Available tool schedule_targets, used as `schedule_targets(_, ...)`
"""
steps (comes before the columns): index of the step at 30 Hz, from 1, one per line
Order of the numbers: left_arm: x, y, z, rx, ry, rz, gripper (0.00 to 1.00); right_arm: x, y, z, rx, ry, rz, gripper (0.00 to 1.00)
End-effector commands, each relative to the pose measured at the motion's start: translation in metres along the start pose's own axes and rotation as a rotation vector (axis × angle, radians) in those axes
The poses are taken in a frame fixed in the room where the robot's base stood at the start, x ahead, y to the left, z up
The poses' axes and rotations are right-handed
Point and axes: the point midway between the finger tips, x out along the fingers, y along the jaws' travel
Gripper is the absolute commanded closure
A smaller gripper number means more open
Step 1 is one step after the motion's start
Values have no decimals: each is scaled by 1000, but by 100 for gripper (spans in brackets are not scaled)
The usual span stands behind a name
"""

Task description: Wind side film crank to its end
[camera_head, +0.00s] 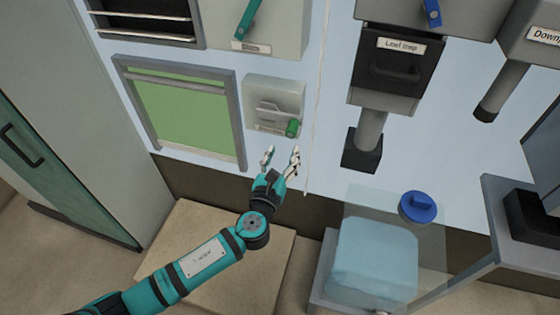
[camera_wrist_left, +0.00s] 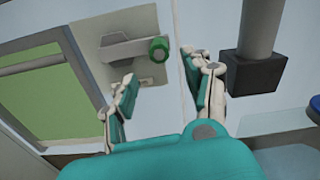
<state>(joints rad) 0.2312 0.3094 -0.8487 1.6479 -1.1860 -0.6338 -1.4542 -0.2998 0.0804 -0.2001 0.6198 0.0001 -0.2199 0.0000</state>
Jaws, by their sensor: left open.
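The side film crank is a grey arm with a green knob (camera_head: 292,128) on a pale grey wall box (camera_head: 285,90). In the left wrist view the green knob (camera_wrist_left: 158,50) sits at the right end of the grey crank arm (camera_wrist_left: 125,48). The green film panel (camera_head: 185,112) in its grey frame is just left of the box. My left gripper (camera_head: 281,156) is open and empty below the knob, apart from it. In the left wrist view its spread fingers (camera_wrist_left: 160,92) point up toward the knob. My right gripper is not in view.
A grey post with a dark foot (camera_head: 362,152) stands right of the crank. A clear tank with bluish contents (camera_head: 375,260) and a blue cap (camera_head: 417,206) is at lower right. A teal lever (camera_head: 246,20) is above. The wall between box and post is bare.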

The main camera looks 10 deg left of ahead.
Motion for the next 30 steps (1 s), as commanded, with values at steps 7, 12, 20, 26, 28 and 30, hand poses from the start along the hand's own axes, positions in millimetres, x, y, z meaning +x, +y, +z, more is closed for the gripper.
schedule_targets(7, -24, 0, 0, -1, 1, 0, 49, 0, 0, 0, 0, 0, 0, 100)
schedule_targets(12, -25, 0, 0, -1, 0, 0, 49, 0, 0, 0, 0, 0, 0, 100)
schedule_targets(20, -24, 0, 0, 0, 0, 0, 49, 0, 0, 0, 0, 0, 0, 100)
schedule_targets(26, -24, 6, -14, -38, 33, 14, 49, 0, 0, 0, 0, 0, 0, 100)
schedule_targets(28, -25, 18, -38, -112, 88, 44, 49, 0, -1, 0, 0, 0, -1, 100)
schedule_targets(30, -28, 36, -74, -230, 168, 94, 49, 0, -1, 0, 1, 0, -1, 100)
